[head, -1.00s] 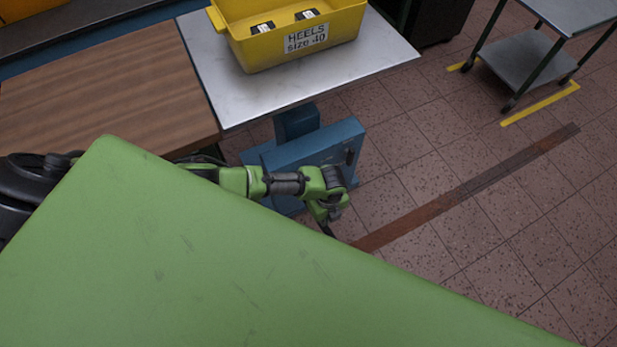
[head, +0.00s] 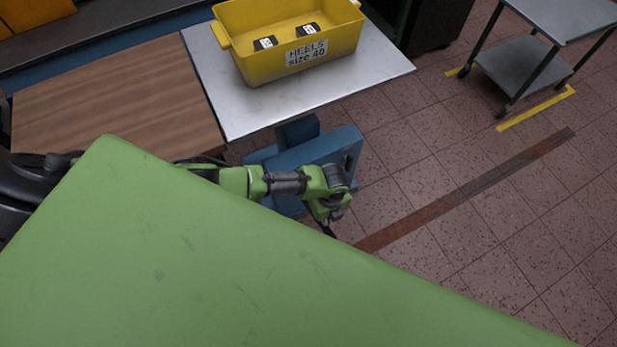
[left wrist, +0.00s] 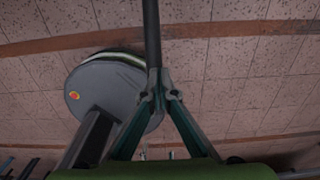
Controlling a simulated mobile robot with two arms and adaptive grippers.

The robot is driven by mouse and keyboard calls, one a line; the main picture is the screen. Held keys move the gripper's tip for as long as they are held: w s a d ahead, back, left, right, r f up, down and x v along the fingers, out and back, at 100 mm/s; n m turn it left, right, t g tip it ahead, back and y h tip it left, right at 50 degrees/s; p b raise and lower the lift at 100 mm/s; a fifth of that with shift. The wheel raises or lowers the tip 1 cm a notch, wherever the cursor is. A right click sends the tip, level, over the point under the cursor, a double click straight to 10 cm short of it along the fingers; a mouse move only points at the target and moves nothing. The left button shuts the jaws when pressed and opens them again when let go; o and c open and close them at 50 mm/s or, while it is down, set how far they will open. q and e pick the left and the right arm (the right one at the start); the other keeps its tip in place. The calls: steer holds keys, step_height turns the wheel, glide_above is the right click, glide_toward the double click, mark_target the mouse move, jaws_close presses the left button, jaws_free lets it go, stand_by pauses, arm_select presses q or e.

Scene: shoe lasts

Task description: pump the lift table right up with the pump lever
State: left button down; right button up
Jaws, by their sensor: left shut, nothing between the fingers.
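The lift table has a grey steel top (head: 265,105) and a blue column and base (head: 315,150) below it. A yellow bin (head: 245,60) labelled HEELS size 40 stands on the top. My left gripper (head: 330,230) is low beside the blue base, partly hidden by my own green body. In the left wrist view its fingers (left wrist: 160,88) are shut, with nothing between them. A dark upright bar (left wrist: 152,35), perhaps the pump lever, runs from the top edge down to the fingertips. I cannot tell whether they touch it. My right gripper is not in view.
A wood-topped bench (head: 110,95) adjoins the steel top on the left. A grey wheeled cart (head: 530,65) stands at the upper right near yellow floor marks (head: 535,108). The tiled floor right of the lift table is clear, with a flat brown strip (head: 470,188) across it.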

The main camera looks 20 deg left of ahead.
arm_select(q)
steer(key=s+d+r+p, duration=0.1)
steer(key=r+p, duration=0.1)
steer(key=s+d+r+p, duration=0.1)
steer(key=d+r+p, duration=0.1)
steer(key=p, duration=0.1)
steer(key=s+d+r+p, duration=0.1)
steer(key=r+p, duration=0.1)
steer(key=shift+s+d+r, duration=0.15)
steer(key=shift+s+r, duration=0.05)
steer(key=shift+r, duration=0.2)
steer(key=shift+s+d+r+p, duration=0.15)
steer(key=shift+d+r+p, duration=0.1)
steer(key=shift+p, duration=0.15)
steer(key=shift+s+d+r+p, duration=0.1)
steer(key=shift+r+p, duration=0.2)
steer(key=s+d+r+p, duration=0.1)
steer(key=d+r+p, duration=0.1)
steer(key=r, duration=0.3)
steer(key=s+d+r+p, duration=0.2)
steer(key=r+p, duration=0.3)
steer(key=r, duration=0.1)
steer(key=shift+s+d, duration=0.2)
steer(key=shift+s, duration=0.05)
